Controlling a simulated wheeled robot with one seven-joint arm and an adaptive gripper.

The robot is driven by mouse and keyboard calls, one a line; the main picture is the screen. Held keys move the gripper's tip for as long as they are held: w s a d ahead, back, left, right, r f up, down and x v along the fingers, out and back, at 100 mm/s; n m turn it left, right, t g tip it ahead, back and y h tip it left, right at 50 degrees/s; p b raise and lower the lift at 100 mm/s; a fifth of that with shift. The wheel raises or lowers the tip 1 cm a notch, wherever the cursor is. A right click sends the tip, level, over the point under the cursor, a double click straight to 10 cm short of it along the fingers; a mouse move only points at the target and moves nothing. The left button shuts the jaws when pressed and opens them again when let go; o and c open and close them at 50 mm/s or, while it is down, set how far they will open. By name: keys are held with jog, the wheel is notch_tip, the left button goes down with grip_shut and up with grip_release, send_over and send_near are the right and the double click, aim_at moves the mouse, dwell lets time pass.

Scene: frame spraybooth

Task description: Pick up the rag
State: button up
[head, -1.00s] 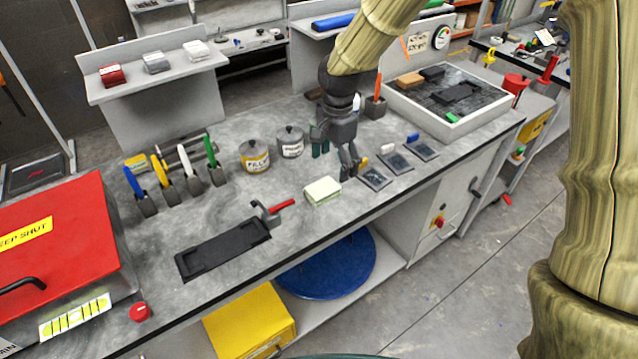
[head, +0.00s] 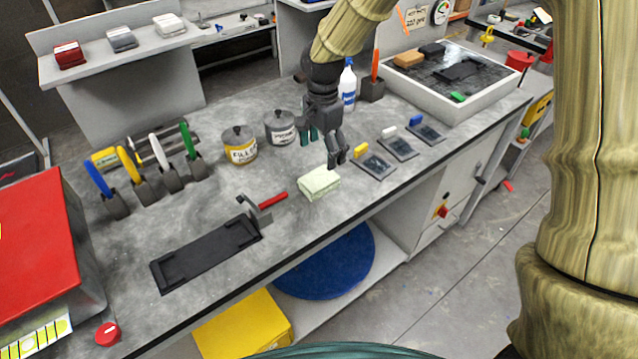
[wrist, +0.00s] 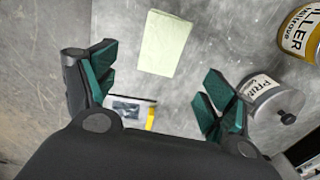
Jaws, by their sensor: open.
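The rag (head: 319,183) is a pale green folded block lying flat on the grey workbench, near its front edge. In the wrist view the rag (wrist: 165,43) lies beyond my fingertips, between their lines and a little left of centre. My gripper (head: 322,146) hangs above the bench, just behind and above the rag in the head view. In the wrist view my gripper (wrist: 160,92) has its green-padded fingers spread wide with nothing between them. No contact with the rag shows.
A filler tin (head: 240,148) and a primer tin (head: 281,128) stand left of my gripper. A red-handled tool (head: 262,207) lies left of the rag by a black tray (head: 205,258). Small dark panels (head: 372,167) lie right. A spray bottle (head: 347,86) stands behind.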

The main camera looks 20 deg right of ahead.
aim_at(322, 177)
jog(key=shift+f+p, duration=1.35)
jog(key=shift+f, duration=3.6)
jog(key=c, duration=1)
